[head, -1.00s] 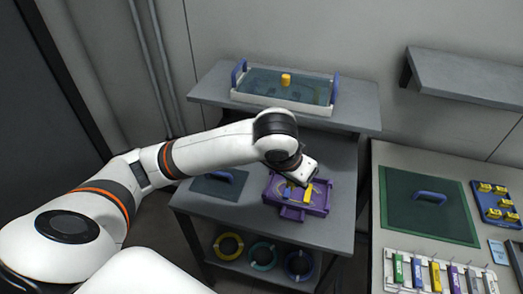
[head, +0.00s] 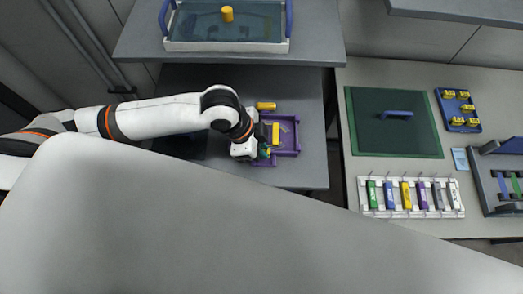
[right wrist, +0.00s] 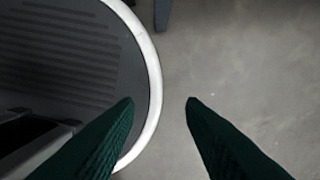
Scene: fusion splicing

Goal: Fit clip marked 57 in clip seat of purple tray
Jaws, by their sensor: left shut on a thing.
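The purple tray (head: 287,149) lies on the grey table left of centre in the head view. A yellow block (head: 276,133) stands in it, and a yellow cylinder (head: 265,106) shows at its far left corner. My left gripper (head: 266,152) is at the tray's left side, low over it, shut on a small yellow piece that looks like a clip. Its marking is too small to read, and the gripper hides the clip seat. My right gripper (right wrist: 161,100) is open and empty above the floor in the right wrist view.
A shelf behind holds a tray with blue handles (head: 227,46). A large pale shape hides the lower left.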

